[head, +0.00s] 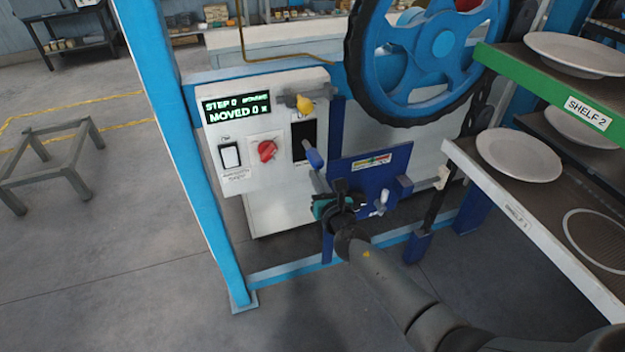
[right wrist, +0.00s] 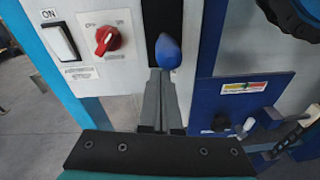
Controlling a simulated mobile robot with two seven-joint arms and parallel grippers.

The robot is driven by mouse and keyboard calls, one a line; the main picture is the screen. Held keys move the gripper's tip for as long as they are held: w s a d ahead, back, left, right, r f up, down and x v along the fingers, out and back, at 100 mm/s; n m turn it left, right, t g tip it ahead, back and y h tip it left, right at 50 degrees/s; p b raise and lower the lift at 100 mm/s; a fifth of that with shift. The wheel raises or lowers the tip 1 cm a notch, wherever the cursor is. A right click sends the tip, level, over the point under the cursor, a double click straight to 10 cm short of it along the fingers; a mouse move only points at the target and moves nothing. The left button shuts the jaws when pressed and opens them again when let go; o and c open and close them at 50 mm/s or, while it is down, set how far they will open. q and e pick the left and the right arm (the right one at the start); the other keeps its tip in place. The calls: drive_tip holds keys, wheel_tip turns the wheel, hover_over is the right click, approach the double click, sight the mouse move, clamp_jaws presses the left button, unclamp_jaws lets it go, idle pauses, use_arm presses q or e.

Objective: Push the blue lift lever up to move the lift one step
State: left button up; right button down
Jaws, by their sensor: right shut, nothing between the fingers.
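The blue lift lever (head: 314,157) sticks out of a dark slot in the white control panel (head: 240,172), with its rounded blue knob at the lower end of the slot. In the right wrist view the knob (right wrist: 168,52) shows just above the fingertips. My right gripper (head: 317,178) is shut and empty, with its fingers pointing up from below the knob. The fingertips (right wrist: 161,74) look very close to the knob's underside; I cannot tell if they touch. The panel display (head: 236,107) reads STEP 0 and MOVED 0. My left gripper is not in view.
A red rotary switch (head: 267,150) and a white rocker switch (head: 230,156) sit left of the slot, a yellow knob (head: 304,104) above it. A dark blue plate (head: 366,178) lies right of the gripper. A blue handwheel (head: 436,45) and shelves with plates (head: 519,156) stand further right.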

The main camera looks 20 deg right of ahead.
drive_tip(key=s+r+p, duration=0.1)
drive_tip(key=s+p, duration=0.2)
drive_tip(key=s, duration=0.7)
drive_tip(key=shift+r, duration=0.4)
drive_tip(key=shift+w, duration=0.1)
drive_tip(key=s+d+f+m+g+b, duration=0.1)
drive_tip(key=s+f+m+g, duration=0.3)
drive_tip(key=f, duration=0.5)
drive_tip(key=s+d+f+m+g+h+b, duration=0.1)
drive_tip(key=s+f+m, duration=0.5)
drive_tip(key=f, duration=0.3)
drive_tip(key=s+d+f+m+g+b, duration=0.1)
drive_tip(key=s+f+m+g, duration=0.2)
drive_tip(key=s+f+m, duration=0.5)
drive_tip(key=s+a+f+m+g, duration=0.1)
drive_tip(key=s+f+m, duration=0.3)
drive_tip(key=s, duration=0.4)
drive_tip(key=s+a+f+m+g+b, duration=0.1)
drive_tip(key=s+f+m+g, duration=0.3)
drive_tip(key=s+f, duration=0.3)
drive_tip(key=s+a+f+m+g+y+b, duration=0.1)
drive_tip(key=s+f+m, duration=0.4)
drive_tip(key=s, duration=0.5)
drive_tip(key=shift+s+f+m+g, duration=0.35)
drive_tip(key=shift+f+m+g, duration=0.05)
drive_tip(key=shift+g, duration=0.4)
